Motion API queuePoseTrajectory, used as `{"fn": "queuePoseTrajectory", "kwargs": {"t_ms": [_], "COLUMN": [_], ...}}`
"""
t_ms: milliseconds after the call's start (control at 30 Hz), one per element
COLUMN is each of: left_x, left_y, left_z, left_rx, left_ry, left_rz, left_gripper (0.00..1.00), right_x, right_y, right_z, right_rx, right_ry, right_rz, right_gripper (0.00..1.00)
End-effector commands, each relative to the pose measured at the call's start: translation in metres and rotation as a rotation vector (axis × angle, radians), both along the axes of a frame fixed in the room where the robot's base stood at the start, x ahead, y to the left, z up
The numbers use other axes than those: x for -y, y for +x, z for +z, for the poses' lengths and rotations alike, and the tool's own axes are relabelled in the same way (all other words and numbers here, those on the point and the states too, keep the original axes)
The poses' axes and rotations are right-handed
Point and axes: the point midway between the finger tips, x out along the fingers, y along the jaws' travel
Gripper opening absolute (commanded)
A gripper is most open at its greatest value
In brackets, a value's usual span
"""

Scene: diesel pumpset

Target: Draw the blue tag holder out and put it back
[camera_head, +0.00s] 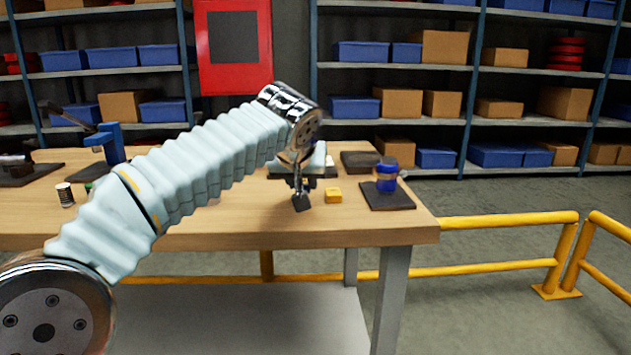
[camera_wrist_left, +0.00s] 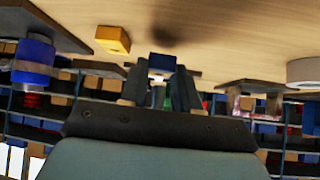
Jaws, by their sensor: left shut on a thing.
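My left gripper (camera_head: 299,184) reaches down over the front middle of the wooden table (camera_head: 260,222). In the left wrist view its two dark fingers (camera_wrist_left: 161,78) are shut on a small blue block, which looks like the blue tag holder (camera_wrist_left: 162,62). The holder is clear of the tabletop, with a dark shadow on the wood near it. In the head view a small dark piece (camera_head: 302,202) shows at the fingertips; its colour is hard to tell. My right gripper is not in view.
A yellow block (camera_head: 333,195) lies just right of the gripper. Farther right a blue cylinder (camera_head: 386,184) stands on a dark plate (camera_head: 398,203). A pale fixture (camera_head: 317,160) stands behind the gripper. A blue stand (camera_head: 112,145) and a small can (camera_head: 65,194) are at left.

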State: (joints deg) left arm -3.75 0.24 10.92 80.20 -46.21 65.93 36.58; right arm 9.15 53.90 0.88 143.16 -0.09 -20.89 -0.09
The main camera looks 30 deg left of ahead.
Motion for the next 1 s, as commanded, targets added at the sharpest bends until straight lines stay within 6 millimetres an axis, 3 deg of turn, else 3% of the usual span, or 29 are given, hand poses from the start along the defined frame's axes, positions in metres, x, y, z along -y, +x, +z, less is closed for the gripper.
{"fn": "queuePoseTrajectory", "kwargs": {"t_ms": [233,667,1000], "left_x": [0.001,0.001,0.001], "left_y": [0.0,0.0,0.0], "left_z": [0.001,-0.021,-0.02], "left_rx": [0.001,0.001,0.001], "left_ry": [0.0,0.0,0.0], "left_rz": [-0.001,-0.001,-0.001], "left_gripper": [0.11,0.11,0.11], "right_x": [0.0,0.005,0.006], "right_y": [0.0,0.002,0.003], "right_z": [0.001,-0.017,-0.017], "right_rx": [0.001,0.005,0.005], "right_ry": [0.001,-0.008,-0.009], "right_rz": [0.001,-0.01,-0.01], "right_gripper": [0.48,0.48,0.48]}}
